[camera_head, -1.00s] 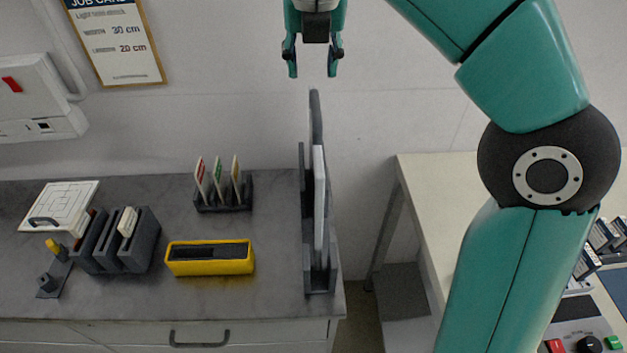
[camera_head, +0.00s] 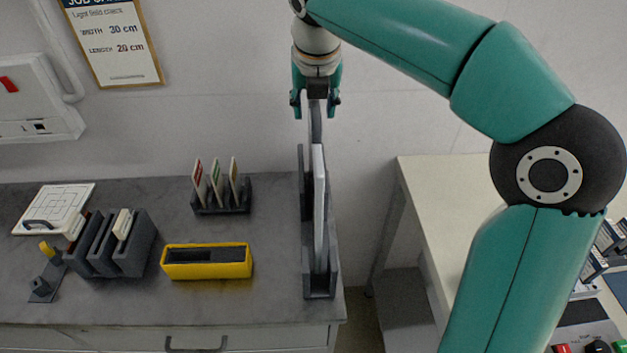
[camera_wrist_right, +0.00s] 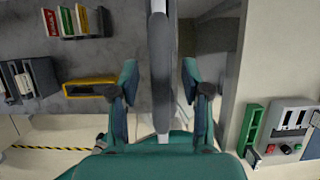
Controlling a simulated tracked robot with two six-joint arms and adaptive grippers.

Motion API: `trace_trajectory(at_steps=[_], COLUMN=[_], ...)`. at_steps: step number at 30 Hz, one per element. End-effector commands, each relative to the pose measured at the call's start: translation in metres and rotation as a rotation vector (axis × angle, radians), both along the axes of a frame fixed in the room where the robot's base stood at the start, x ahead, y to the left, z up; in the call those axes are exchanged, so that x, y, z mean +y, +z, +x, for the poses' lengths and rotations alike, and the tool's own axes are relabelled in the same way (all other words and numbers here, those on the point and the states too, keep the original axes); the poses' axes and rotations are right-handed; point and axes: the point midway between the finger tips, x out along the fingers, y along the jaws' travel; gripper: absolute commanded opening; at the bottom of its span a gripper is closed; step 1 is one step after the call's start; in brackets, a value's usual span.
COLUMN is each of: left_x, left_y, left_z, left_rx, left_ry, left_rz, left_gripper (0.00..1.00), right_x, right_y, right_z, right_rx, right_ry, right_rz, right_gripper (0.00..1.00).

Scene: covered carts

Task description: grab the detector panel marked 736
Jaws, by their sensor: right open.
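In the right wrist view a dark panel edge (camera_wrist_right: 161,70) runs between the open fingers (camera_wrist_right: 160,85), with gaps on both sides. My left gripper is out of view.
The grey counter (camera_head: 110,305) also holds a yellow tray (camera_head: 207,270), a rack of marked cards (camera_head: 223,203), dark slotted holders (camera_head: 135,255) and a white square plate (camera_head: 55,208). A pale table (camera_head: 440,185) stands to the right, across a gap.

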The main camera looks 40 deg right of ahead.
Motion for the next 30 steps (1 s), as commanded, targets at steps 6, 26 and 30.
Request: trace_trajectory(at_steps=[6,26,30], left_x=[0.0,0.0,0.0], left_y=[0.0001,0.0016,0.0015], left_z=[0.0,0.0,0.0], left_rx=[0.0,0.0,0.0], left_ry=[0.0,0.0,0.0], left_rz=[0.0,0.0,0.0], left_gripper=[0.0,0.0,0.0], right_x=[0.0002,0.0007,0.0016], right_y=[0.0005,-0.0043,-0.0043], right_z=[0.0001,0.0003,0.0008], right_rx=[-0.001,-0.001,-0.001], right_ry=[0.0,0.001,0.004], right_rz=[0.0,0.0,0.0], right_gripper=[0.47,0.47,0.41])
